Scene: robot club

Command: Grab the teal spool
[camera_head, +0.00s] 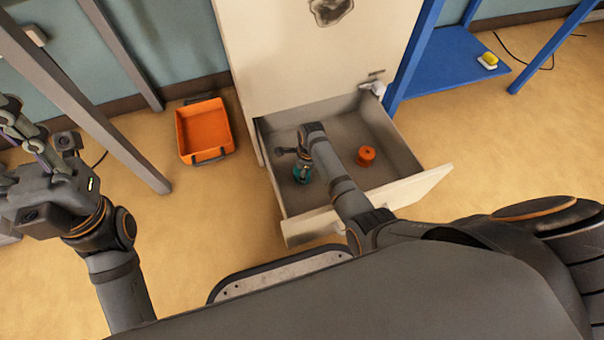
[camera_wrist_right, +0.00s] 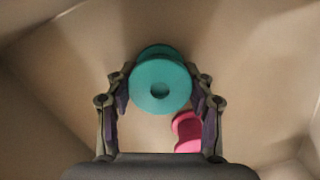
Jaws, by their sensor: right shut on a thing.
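The teal spool (camera_head: 301,176) is in the open drawer (camera_head: 425,186), towards its left side, below my right gripper (camera_head: 303,170). In the right wrist view the teal spool (camera_wrist_right: 160,84) sits between the two fingers of my right gripper (camera_wrist_right: 160,88), which are closed on its sides. I cannot tell whether it is lifted off the drawer floor. My left gripper (camera_head: 20,128) is at the far left edge, away from the drawer; its fingers are partly cut off, and their opening is unclear.
A pink spool (camera_wrist_right: 187,132) lies close by the right finger; my arm hides it in the head view. An orange spool (camera_head: 366,156) stands in the drawer's right part. Drawer walls surround my right gripper. An orange bin (camera_head: 204,131) is on the floor left; a blue shelf (camera_head: 448,62) stands right.

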